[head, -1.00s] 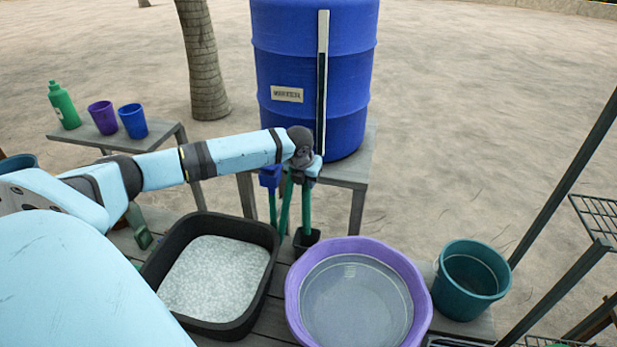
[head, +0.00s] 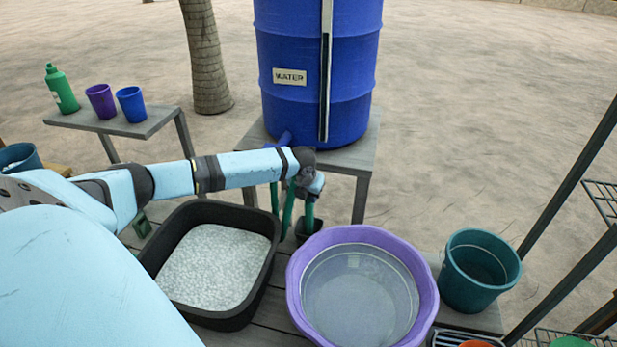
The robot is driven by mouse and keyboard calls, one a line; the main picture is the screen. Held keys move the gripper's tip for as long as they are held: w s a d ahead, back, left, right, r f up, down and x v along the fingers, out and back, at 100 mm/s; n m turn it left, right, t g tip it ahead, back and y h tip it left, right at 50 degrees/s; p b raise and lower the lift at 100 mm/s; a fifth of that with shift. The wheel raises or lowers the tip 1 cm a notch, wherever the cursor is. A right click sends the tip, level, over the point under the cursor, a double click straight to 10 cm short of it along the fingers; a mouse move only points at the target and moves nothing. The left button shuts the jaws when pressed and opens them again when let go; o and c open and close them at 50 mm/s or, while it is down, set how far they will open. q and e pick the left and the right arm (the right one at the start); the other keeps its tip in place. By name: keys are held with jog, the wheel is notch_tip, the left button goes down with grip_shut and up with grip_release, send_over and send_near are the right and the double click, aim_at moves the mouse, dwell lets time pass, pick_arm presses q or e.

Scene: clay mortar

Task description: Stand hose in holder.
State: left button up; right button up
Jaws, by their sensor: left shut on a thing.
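The green hose (head: 288,208) hangs below the blue tap (head: 284,140) of the water barrel and loops toward the holder. My left gripper (head: 309,197) is shut on the hose near its end, and the arm's wrist covers part of it. The hose's end piece points down from the gripper at the small dark holder (head: 317,228), a square cup at the edge of the wooden table. The end overlaps the holder's mouth in the head view; I cannot tell how deep it is inside. My right gripper is not in view.
The blue water barrel (head: 350,85) stands on a grey stand (head: 352,160) behind. A black tub (head: 262,285) of white grains, a purple basin (head: 428,300) with a sieve and a teal bucket (head: 455,285) crowd around the holder. A metal rack (head: 560,207) stands at right.

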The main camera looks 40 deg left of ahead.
pick_arm(q)
jog(key=shift+f, duration=0.3)
jog(key=o, duration=1.7)
jog(key=shift+r, duration=0.1)
jog(key=p+v, duration=0.6)
jog(key=v, duration=0.4)
jog(key=shift+r, duration=0.45)
jog(key=shift+w, duration=0.15)
